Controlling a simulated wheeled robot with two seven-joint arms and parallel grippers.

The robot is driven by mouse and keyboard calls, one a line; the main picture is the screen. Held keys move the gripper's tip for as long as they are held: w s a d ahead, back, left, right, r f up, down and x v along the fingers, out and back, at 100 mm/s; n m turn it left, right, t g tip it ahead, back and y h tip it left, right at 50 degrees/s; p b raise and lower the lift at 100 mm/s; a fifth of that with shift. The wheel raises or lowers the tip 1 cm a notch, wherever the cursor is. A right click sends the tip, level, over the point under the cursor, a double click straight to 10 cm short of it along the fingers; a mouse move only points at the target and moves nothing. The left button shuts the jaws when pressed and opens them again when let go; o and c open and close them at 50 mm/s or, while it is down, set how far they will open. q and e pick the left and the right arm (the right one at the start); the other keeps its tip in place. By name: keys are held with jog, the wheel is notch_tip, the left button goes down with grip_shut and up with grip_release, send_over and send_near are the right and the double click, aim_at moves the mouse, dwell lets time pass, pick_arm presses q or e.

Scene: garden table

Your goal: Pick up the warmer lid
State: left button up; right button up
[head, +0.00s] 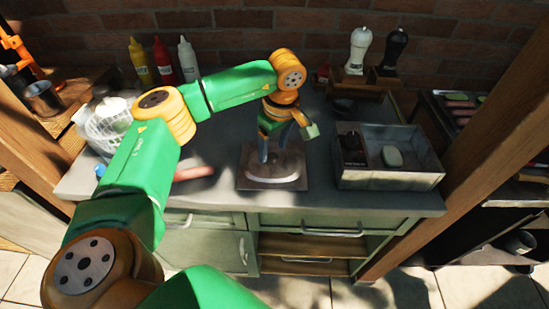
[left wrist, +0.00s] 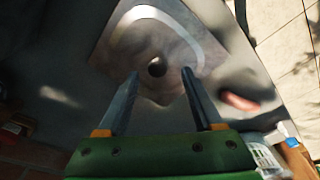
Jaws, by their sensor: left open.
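The warmer lid seems to be the square grey-brown metal piece (head: 258,184) on the counter, in the middle of the head view. In the left wrist view it is a tilted grey plate (left wrist: 120,55) with a pale curved band and a round dark knob (left wrist: 157,67). My left gripper (head: 274,155) points down over it, with part of the plate hidden behind the fingers. In the left wrist view my left gripper (left wrist: 160,73) is open, and the knob appears between its fingertips. I cannot tell whether the fingers touch anything. My right gripper is not in view.
A grey box (head: 385,180) with a pale item inside stands right of the plate. A reddish object (head: 194,173) lies to the left, near a white wire basket (head: 103,128). Bottles (head: 163,62) and two mills (head: 358,50) stand at the back. Drawers are below the counter.

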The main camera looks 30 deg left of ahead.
aim_at(273, 161)
pick_arm(q)
jog(key=shift+a+f, duration=0.2)
jog(key=shift+f, duration=0.85)
jog(key=shift+w+f, duration=0.25)
jog(key=shift+w, duration=0.1)
jog(key=shift+s+r, duration=0.1)
jog(key=shift+s, duration=0.1)
grip_shut()
jog(key=shift+w, duration=0.1)
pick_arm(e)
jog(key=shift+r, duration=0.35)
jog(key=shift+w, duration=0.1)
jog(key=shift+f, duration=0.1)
